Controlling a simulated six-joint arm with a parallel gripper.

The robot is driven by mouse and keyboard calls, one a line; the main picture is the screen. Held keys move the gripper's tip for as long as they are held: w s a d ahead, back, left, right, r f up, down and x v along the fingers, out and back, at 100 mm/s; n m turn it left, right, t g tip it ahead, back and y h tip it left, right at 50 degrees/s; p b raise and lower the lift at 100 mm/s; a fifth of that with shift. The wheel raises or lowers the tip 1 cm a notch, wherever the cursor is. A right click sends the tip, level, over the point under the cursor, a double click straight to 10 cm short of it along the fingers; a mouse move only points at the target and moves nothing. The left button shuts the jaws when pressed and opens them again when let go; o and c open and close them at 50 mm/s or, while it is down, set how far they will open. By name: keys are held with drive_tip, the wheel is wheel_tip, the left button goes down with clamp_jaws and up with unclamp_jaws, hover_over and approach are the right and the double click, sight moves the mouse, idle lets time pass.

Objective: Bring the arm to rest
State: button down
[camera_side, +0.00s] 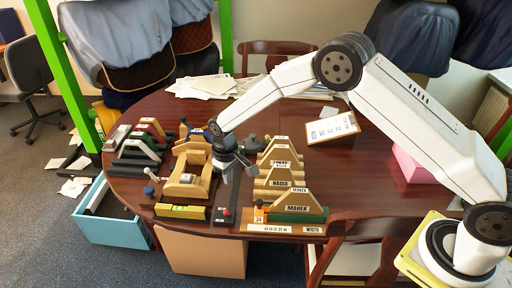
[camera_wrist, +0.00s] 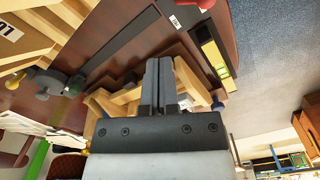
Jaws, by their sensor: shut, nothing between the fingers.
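My gripper (camera_side: 226,172) hangs from my arm over the table, between a wooden fixture and a row of name-labelled wooden stands. Its fingers are together and empty in the wrist view (camera_wrist: 158,65). The wooden fixture (camera_side: 187,183) stands just left of it, with a block on top. The front stand (camera_side: 297,199) reads MAREK and has a green piece at its foot. More light wood stands (camera_side: 280,160) line up behind it. I cannot tell from the side view whether the fingertips touch anything below.
The round dark table (camera_side: 350,190) carries several grey, black and red pieces (camera_side: 138,143) at left. A yellow level (camera_side: 182,212) lies at the front edge, near a dark strip (camera_side: 226,215). A blue bin (camera_side: 112,221) stands on the floor.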

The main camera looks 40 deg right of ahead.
idle(0.3)
drive_tip(key=s+d+r+m+t, duration=0.1)
drive_tip(key=s+d+r, duration=0.6)
drive_tip(key=s+r, duration=0.2)
drive_tip(key=s+d+r+m, duration=0.1)
drive_tip(key=s+d, duration=0.1)
drive_tip(key=s, duration=0.6)
drive_tip(key=s+d+r+m+t, duration=0.1)
drive_tip(key=s+d+r, duration=0.1)
drive_tip(key=s, duration=0.6)
drive_tip(key=shift+d+t, duration=0.3)
drive_tip(key=shift+d, duration=0.55)
drive_tip(key=shift+r, duration=0.1)
